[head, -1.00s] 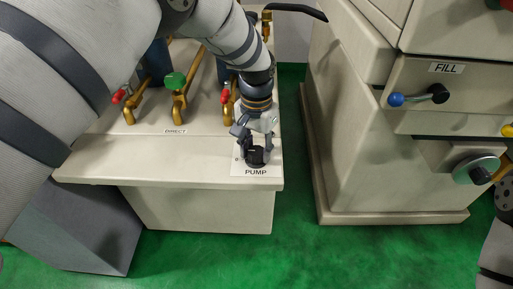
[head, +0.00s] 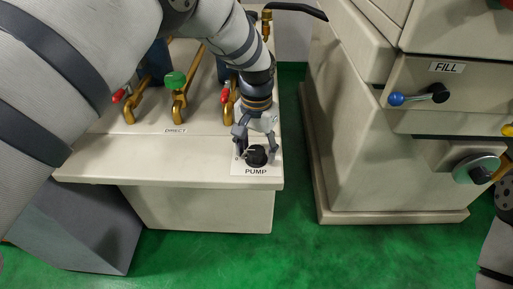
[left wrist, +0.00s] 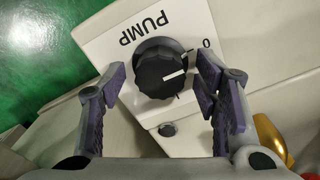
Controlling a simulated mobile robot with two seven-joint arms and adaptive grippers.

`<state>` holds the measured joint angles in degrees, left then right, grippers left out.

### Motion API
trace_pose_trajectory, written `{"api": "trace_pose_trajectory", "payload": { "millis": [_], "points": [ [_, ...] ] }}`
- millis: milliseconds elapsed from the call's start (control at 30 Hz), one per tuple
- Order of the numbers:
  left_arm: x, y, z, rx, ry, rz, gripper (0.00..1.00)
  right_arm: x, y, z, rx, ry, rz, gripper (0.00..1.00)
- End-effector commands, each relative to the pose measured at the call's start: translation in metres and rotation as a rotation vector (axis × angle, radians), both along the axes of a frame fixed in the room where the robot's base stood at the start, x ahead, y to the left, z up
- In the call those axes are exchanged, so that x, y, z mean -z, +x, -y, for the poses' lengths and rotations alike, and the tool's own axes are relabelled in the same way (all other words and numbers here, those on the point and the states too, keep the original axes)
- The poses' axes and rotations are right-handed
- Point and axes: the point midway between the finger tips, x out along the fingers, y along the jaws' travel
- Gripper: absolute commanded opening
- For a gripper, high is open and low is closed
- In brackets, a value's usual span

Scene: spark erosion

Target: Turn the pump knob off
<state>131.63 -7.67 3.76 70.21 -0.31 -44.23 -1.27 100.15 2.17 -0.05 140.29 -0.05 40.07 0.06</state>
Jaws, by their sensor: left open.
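The black round pump knob (head: 257,157) sits on a white plate (head: 240,171) marked PUMP, at the front right corner of the beige bench. In the left wrist view the knob (left wrist: 160,66) has a white pointer line on its face. The line points to the right in that picture, toward the side of the printed 0 and slightly below it. My left gripper (head: 256,143) is over the knob from above. Its fingers (left wrist: 160,78) are open, one on each side of the knob, with visible gaps.
Brass pipes with red and green valve handles (head: 173,81) stand behind on the bench (head: 150,155), near a DIRECT label. A beige cabinet (head: 370,150) with a blue-tipped FILL lever (head: 420,96) and a round handwheel (head: 476,169) stands at the right. Green floor shows between them.

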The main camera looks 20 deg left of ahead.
Motion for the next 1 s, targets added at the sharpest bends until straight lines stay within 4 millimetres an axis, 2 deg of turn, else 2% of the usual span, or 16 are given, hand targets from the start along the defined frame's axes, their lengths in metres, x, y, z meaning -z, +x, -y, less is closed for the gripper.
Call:
{"api": "trace_pose_trajectory", "payload": {
  "millis": [133,400,500,667,1000],
  "points": [
    [-0.017,0.001,0.0,0.0,0.0,0.004,0.56,0.0,0.0,0.0,0.0,0.0,0.0,0.0],
    [-0.089,0.001,0.0,0.0,-0.001,0.004,0.56,0.0,0.0,0.0,0.0,0.0,0.001,0.0],
    [-0.107,0.001,0.0,0.0,-0.001,0.003,0.56,0.0,0.0,0.0,0.0,0.0,0.0,0.0],
    [-0.119,0.0,0.0,0.0,0.0,0.0,0.56,0.0,0.0,0.0,0.0,0.0,0.0,0.0],
    [-0.12,0.0,0.0,0.0,0.0,-0.001,0.56,0.0,0.0,0.0,0.0,0.0,0.0,0.0]
  ]
}}
